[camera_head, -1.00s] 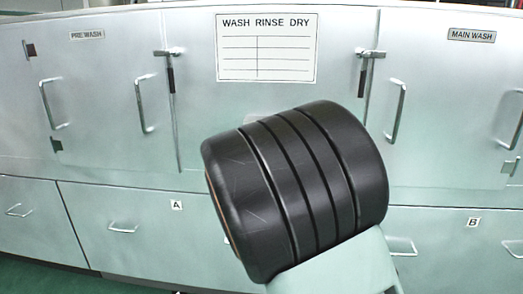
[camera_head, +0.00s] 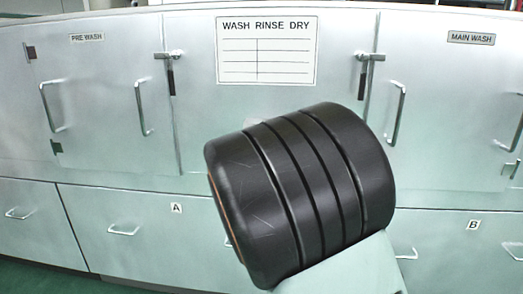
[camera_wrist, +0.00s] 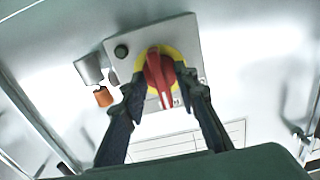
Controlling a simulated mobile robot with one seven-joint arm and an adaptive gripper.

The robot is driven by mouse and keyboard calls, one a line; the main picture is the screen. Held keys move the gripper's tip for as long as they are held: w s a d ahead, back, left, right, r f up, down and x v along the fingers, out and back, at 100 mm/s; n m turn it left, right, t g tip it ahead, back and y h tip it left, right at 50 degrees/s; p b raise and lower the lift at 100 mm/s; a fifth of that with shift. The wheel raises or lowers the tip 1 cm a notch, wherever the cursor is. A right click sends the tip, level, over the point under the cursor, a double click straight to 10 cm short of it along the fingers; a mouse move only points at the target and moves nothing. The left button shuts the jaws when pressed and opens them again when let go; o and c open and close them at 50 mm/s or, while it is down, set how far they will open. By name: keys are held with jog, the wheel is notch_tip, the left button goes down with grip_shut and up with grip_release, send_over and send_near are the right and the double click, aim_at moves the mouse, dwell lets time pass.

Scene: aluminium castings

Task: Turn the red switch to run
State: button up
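The red switch (camera_wrist: 158,76) shows in the wrist view, a red handle on a yellow disc set on a grey plate (camera_wrist: 190,40). The handle lies nearly along the picture's vertical, its lower end tilted slightly right. My gripper (camera_wrist: 161,88) has its two dark fingers apart, one on each side of the handle. Some yellow shows between the handle and the fingers, so it does not look clamped. Depth to the switch is hard to judge. In the head view my own dark arm link hides the switch and gripper.
In the head view, cabinet doors with handles (camera_head: 142,107) and latches flank a wash chart (camera_head: 266,50). Drawers (camera_head: 125,230) lie below.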

jog(key=s, duration=1.1)
jog(key=shift+s+a, duration=0.2)
jog(key=shift+s, duration=0.15)
